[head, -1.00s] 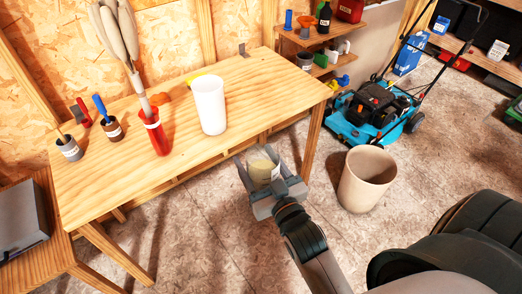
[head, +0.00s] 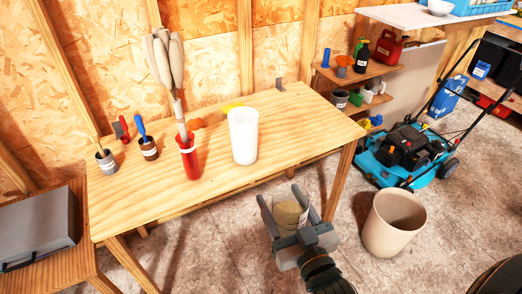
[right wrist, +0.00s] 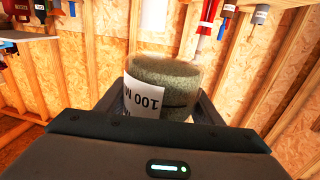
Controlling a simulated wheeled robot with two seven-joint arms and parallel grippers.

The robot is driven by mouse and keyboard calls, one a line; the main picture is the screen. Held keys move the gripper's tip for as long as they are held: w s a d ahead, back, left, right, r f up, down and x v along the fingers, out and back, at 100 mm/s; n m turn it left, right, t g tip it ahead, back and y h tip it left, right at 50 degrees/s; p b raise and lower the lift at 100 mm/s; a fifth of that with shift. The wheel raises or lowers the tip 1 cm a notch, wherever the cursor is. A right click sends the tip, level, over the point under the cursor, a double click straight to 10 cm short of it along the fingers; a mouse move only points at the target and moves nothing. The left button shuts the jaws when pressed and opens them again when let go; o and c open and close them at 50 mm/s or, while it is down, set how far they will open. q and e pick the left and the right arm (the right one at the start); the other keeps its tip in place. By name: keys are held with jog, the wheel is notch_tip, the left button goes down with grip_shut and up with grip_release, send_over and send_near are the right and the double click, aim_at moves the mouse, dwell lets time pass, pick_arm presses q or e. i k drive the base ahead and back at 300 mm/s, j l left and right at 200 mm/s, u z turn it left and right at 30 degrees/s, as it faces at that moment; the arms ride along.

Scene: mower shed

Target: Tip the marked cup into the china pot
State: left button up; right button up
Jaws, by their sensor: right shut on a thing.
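My right gripper (head: 284,218) is shut on a small clear cup (head: 290,214) in front of the table's near right edge, lower than the tabletop. In the right wrist view the cup (right wrist: 162,88) sits between the fingers, holding grainy greenish contents. Its white label reads "100 M" and appears upside down. A tall white pot (head: 243,137), which looks like the china pot, stands upright on the table, up and left of the gripper and apart from it. Its inside is not clearly visible. My left gripper is not in view.
On the wooden table (head: 215,190) stand a red holder (head: 189,160) with a pale tool, a brown pot (head: 148,148) and a grey pot (head: 106,162). A beige bin (head: 393,224) and a blue mower (head: 408,152) stand on the floor at right. The table's front is clear.

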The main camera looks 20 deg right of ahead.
aim_at(243, 122)
jog(key=l+u, duration=0.15)
jog(key=u, duration=0.45)
jog(key=l+u, duration=0.3)
jog(key=l, duration=0.3)
jog(key=l+u, duration=0.35)
jog(key=l, duration=0.7)
jog(key=k+l, duration=0.15)
jog(key=l, duration=0.25)
jog(key=l+u, duration=0.1)
jog(key=l, duration=0.35)
jog(key=k+l, duration=0.15)
jog(key=l, duration=0.25)
